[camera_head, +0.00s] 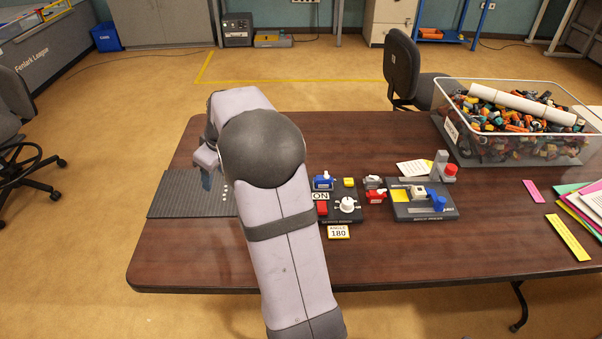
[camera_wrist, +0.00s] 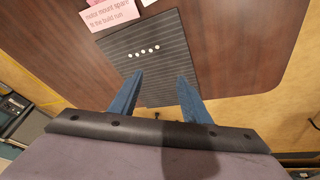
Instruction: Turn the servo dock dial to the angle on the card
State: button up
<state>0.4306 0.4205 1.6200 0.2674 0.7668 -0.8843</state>
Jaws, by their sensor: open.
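The servo dock (camera_head: 355,215) is a dark board on the table, partly hidden behind my arm. Its dial (camera_head: 347,205) is a white knob near the board's front; its exact pointing is too small to read. My gripper (camera_head: 206,180) is left of the dock, over the grey ribbed mat (camera_head: 170,197), and apart from the dial. In the wrist view its two blue fingers (camera_wrist: 160,82) are apart with nothing between them. The dial and card do not show in the wrist view.
Blue, yellow and red parts (camera_head: 323,182) sit around the dial. A second board (camera_head: 425,212) with a grey and red post stands to the right. A clear bin (camera_head: 560,150) of parts fills the back right. Pink notes (camera_wrist: 110,15) show in the wrist view. The table's front is clear.

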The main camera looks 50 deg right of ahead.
jog(key=s+d+r+m+g+p, duration=0.25)
jog(key=s+d+p, duration=0.45)
jog(key=s+d, duration=0.8)
jog(key=g+p, duration=0.2)
jog(key=p, duration=0.2)
send_over(348, 201)
jog(key=shift+w+f+m, duration=0.15)
jog(key=shift+f+m, duration=0.3)
jog(key=shift+f, duration=0.25)
jog(key=shift+f+p, duration=0.9)
jog(key=shift+f, duration=2.85)
jog(key=shift+c, duration=0.3)
jog(key=c, duration=1)
